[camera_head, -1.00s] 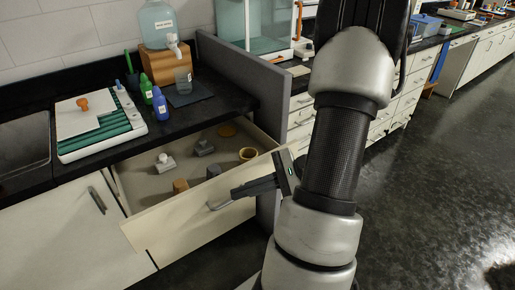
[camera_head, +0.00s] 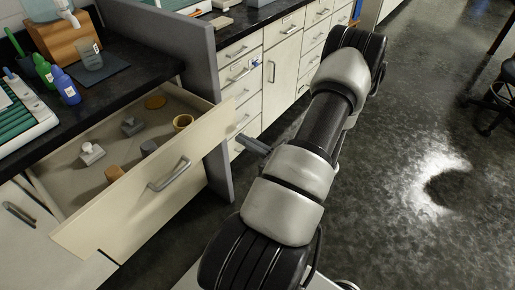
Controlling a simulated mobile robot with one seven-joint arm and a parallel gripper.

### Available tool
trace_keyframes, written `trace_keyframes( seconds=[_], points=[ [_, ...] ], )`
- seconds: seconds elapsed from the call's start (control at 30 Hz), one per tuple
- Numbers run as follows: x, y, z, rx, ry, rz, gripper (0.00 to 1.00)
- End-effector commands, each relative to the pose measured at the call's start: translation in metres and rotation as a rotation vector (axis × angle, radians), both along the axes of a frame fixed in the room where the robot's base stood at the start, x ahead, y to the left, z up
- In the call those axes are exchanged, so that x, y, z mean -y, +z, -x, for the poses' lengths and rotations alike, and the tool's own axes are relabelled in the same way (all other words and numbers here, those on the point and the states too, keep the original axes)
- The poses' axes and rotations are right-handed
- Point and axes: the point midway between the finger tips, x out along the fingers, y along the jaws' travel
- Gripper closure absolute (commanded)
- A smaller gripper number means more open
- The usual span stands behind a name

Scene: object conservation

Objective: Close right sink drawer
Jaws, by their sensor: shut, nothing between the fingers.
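The right sink drawer (camera_head: 125,220) is pulled open below the black counter at the left of the head view. Its cream front carries a silver bar handle (camera_head: 170,174). My gripper (camera_head: 243,138) shows only in part beyond my arm, to the right of the drawer front and apart from the handle. It is shut and holds nothing. The rest of it is hidden behind my arm.
A grey divider panel (camera_head: 203,60) stands at the drawer's right end. Bottles (camera_head: 67,88) and a white tray (camera_head: 18,118) sit on the counter. White cabinets (camera_head: 285,60) run along the back. The dark floor at right is open, with a stool (camera_head: 497,98) at the edge.

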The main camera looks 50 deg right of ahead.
Motion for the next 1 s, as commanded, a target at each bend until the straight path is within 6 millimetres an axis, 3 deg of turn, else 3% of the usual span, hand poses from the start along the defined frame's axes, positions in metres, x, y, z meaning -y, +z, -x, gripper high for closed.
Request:
trace_keyframes(
  seconds=[0.2, 0.4, 1.0],
  points=[
    [-0.001, -0.001, -0.042, 0.001, 0.004, 0.002, 1.00],
    [0.000, 0.000, -0.060, 0.001, 0.002, 0.002, 1.00],
    [0.000, 0.001, -0.064, 0.000, 0.001, 0.001, 1.00]
  ],
)
